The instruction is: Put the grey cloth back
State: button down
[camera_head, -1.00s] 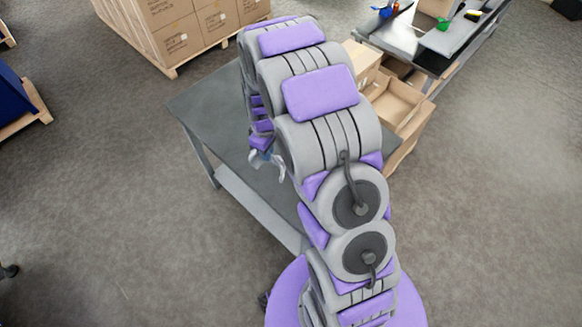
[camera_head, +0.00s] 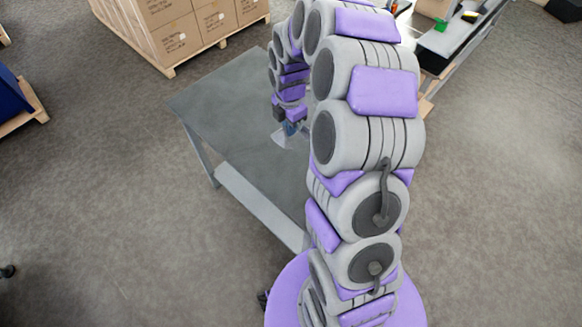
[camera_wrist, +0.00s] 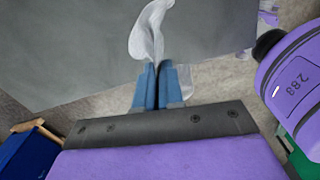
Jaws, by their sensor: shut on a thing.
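The grey cloth (camera_wrist: 147,35) is a thin, pale, crumpled strip in the wrist view. It is pinched between the blue fingertips of my gripper (camera_wrist: 157,70) and spreads out beyond them, with another pale bit showing beside the right finger. In the head view my gripper (camera_head: 290,130) is over the dark grey table (camera_head: 225,105), pointing down, and the pale cloth (camera_head: 280,138) shows small at its tips. I cannot tell whether the cloth touches the table top.
A pallet of cartons (camera_head: 190,30) stands behind the table. A workbench (camera_head: 450,40) with small items is at the back right. The visible table top is bare.

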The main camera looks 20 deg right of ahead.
jog(key=shift+f+b, duration=2.25)
jog(key=shift+f, duration=2.5)
jog(key=w+d+f+n, duration=0.1)
jog(key=w+d+n, duration=0.2)
jog(key=w+n, duration=0.55)
jog(key=shift+m, duration=0.25)
jog(key=s+f, duration=0.1)
jog(key=f, duration=0.1)
jog(key=s+f, duration=0.1)
jog(key=f, duration=0.1)
jog(key=s+a+f, duration=0.1)
jog(key=s+f, duration=0.1)
jog(key=shift+a+f, duration=0.1)
jog(key=s, duration=0.2)
jog(key=s+a+f, duration=0.1)
jog(key=s, duration=0.2)
jog(key=s+f, duration=0.1)
jog(key=s, duration=0.2)
jog(key=shift+s+a, duration=0.25)
jog(key=shift+a, duration=0.05)
jog(key=c, duration=0.9)
grip_release()
